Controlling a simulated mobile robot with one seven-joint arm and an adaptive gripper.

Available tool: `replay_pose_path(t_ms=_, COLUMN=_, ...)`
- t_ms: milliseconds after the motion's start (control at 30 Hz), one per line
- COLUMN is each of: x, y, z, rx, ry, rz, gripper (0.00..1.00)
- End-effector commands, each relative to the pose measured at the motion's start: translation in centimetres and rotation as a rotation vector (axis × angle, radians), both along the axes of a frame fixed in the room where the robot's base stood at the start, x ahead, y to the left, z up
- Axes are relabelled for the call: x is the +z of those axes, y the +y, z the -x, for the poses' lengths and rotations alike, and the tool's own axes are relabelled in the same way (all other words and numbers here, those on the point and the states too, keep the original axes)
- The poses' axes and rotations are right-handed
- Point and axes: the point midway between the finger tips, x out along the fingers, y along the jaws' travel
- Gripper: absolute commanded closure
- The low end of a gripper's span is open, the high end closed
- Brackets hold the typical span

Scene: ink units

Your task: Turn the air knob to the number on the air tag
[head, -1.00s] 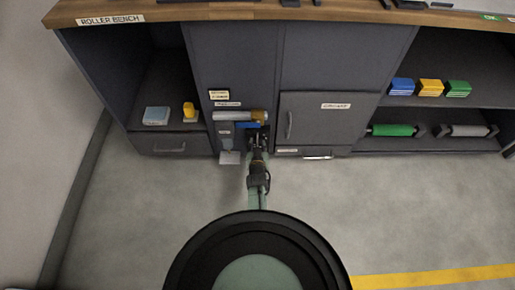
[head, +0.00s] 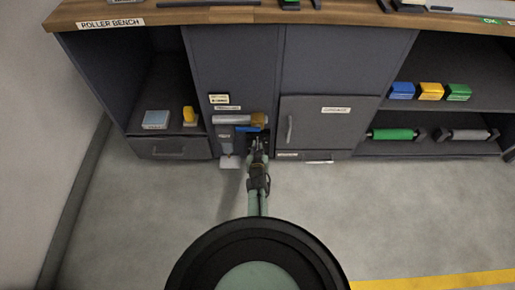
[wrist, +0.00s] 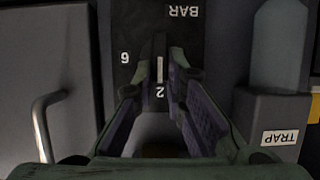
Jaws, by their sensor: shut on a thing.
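The air knob (wrist: 160,48) is a dark bar with a white line, on a black dial plate (wrist: 181,20) in the wrist view. The plate reads BAR, 6 and 2, upside down. The white line runs toward the 2. My gripper (wrist: 170,68) has its fingers on either side of the knob and is shut on it. In the head view my gripper (head: 258,146) is at the cabinet front and hides the knob. A small cream tag (head: 219,99) is on the panel above; its print is too small to read, so I cannot tell whether it is the air tag.
A silver and brass cylinder (head: 232,119) and a blue handle (head: 251,128) sit just above my gripper. A grey unit labelled TRAP (wrist: 272,120) is beside it in the wrist view. A door handle (wrist: 42,128) is on the other side. The floor in front is clear.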

Motion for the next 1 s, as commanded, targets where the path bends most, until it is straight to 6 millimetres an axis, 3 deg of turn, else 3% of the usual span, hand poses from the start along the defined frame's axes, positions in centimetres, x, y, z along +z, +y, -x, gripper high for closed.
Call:
replay_pose_path(t_ms=567, x=0.36, y=-0.32, z=0.01, rx=-0.003, ry=0.003, rz=-0.037, gripper=1.0)
replay_pose_path(t_ms=1000, x=0.43, y=-0.61, z=-0.01, rx=-0.001, ry=0.003, rz=-0.2, gripper=1.0)
